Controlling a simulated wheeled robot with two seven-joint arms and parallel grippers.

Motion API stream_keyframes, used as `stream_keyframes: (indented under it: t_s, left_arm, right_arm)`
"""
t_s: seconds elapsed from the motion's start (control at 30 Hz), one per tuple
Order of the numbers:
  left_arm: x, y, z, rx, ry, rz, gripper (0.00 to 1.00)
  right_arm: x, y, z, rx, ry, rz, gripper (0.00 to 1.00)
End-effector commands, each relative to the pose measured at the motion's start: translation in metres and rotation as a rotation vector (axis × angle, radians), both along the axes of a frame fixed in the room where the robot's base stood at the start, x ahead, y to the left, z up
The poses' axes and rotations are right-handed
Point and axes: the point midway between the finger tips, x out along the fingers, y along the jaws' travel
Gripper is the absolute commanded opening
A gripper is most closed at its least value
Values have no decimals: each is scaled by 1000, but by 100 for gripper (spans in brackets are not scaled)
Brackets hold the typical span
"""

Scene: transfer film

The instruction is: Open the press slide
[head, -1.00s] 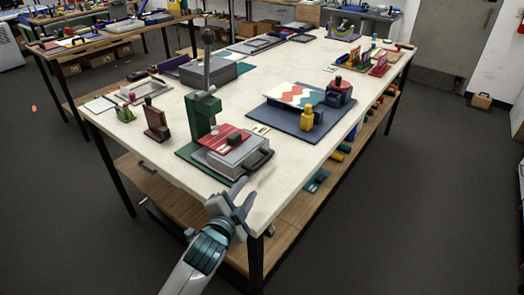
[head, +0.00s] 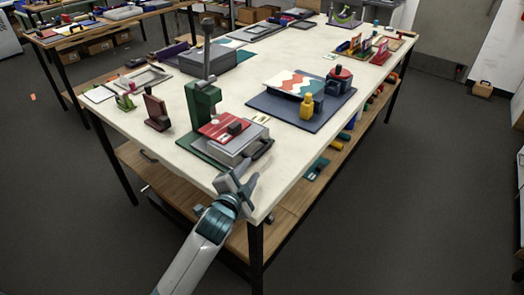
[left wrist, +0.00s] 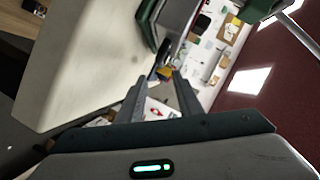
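The press (head: 205,100) stands at the near corner of the table, with a green frame and an upright grey lever. Its grey slide (head: 228,152) sits low at the front, with a red plate (head: 222,126) on top. A dark handle (head: 263,149) sticks out from the slide's right front side. My left gripper (head: 246,175) is open and empty, just in front of the slide and handle, apart from them in the head view. In the left wrist view its two fingers (left wrist: 162,86) are spread, with part of the green and grey press (left wrist: 147,25) beyond. My right gripper is out of view.
The pale table (head: 165,155) has its near edge right by my left gripper. A dark blue mat (head: 270,105) with a yellow bottle (head: 306,106) lies to the right of the press. A dark red stand (head: 157,113) is to its left. A wooden shelf (head: 190,205) runs below.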

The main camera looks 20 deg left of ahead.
Motion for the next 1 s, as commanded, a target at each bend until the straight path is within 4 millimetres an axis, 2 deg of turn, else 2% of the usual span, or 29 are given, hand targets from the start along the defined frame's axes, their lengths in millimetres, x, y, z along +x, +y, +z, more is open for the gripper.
stream_keyframes:
  t_s: [0.2,0.6,0.8,1.0]
  left_arm:
    - [37,0,-6,-1,1,1,33]
    - [97,-1,-20,-1,1,1,33]
    - [117,0,-25,0,1,1,33]
    - [126,-1,-27,0,0,0,33]
  right_arm:
    - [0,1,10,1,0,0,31]
    - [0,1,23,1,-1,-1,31]
    - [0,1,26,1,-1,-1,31]
    - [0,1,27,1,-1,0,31]
